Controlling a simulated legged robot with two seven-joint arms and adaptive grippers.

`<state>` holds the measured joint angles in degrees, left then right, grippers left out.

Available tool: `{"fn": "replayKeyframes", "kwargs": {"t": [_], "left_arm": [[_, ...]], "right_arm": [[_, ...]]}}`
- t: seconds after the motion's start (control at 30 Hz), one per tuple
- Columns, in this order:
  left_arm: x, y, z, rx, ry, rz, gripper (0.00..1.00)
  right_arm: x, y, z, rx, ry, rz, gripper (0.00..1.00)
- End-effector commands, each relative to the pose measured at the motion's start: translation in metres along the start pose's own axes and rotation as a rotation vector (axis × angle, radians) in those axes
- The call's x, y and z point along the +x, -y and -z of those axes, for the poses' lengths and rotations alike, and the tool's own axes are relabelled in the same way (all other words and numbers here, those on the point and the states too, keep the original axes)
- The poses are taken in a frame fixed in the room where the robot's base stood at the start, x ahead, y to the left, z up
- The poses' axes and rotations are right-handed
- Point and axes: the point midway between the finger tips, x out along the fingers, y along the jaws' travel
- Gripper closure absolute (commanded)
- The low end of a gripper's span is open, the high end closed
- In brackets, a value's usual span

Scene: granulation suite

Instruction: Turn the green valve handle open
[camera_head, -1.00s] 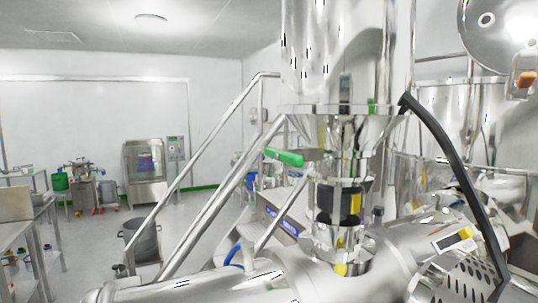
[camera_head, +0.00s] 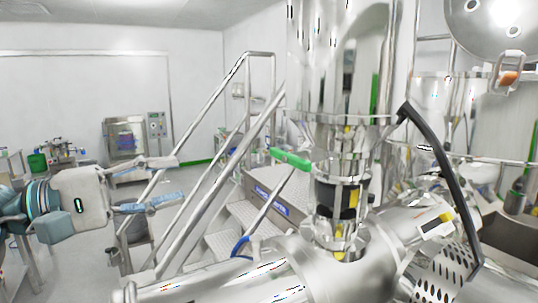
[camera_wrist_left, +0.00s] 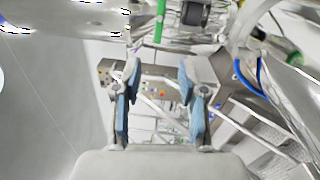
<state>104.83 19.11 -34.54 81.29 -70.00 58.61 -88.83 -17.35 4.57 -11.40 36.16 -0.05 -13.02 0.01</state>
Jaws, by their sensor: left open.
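The green valve handle (camera_head: 291,159) sticks out to the left from the steel valve body (camera_head: 340,195) below the large hopper, tilted slightly down to the right. My left gripper (camera_head: 178,180) comes in from the left, its two blue-grey fingers apart and nothing between them. It is left of the handle and a little lower in the picture, with a clear gap. In the left wrist view the open fingers (camera_wrist_left: 160,85) show with no object between them. A green bar (camera_wrist_left: 160,20) shows at the top there; I cannot tell if it is the handle. My right gripper is not seen.
Steel stair rails (camera_head: 205,110) rise behind the gap between gripper and handle. A horizontal steel vessel (camera_head: 310,265) lies below the valve. A black curved bar (camera_head: 445,170) stands to the right of the valve. A steel hopper (camera_head: 345,60) is above.

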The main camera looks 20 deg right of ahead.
Motion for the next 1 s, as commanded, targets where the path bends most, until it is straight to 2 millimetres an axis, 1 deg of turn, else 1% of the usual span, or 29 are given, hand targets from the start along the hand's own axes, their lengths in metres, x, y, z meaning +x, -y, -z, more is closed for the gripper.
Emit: {"fn": "replayKeyframes", "kwargs": {"t": [0.03, 0.1, 0.17, 0.23, 0.37, 0.7, 0.9, 1.0], "left_arm": [[0.0, -0.005, -0.007, 0.046, -0.014, 0.019, 0.58], [0.004, -0.006, -0.011, 0.083, -0.024, 0.037, 0.58], [0.01, -0.007, -0.012, 0.092, -0.026, 0.042, 0.58], [0.021, -0.006, -0.012, 0.092, -0.024, 0.043, 0.58], [0.048, -0.007, -0.013, 0.09, -0.022, 0.042, 0.58], [0.123, -0.005, -0.011, 0.086, -0.022, 0.037, 0.58], [0.155, -0.004, -0.009, 0.085, -0.023, 0.034, 0.58], [0.166, -0.003, -0.009, 0.086, -0.023, 0.035, 0.58]], "right_arm": [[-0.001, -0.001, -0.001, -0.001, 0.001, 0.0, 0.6], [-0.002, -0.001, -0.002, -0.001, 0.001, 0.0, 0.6], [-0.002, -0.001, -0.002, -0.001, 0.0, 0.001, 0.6], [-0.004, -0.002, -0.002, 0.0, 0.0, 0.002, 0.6], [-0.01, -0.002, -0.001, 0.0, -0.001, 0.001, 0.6], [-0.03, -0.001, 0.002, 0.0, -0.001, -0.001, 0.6], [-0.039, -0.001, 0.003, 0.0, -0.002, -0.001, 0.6], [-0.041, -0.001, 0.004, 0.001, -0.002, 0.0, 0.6]]}}
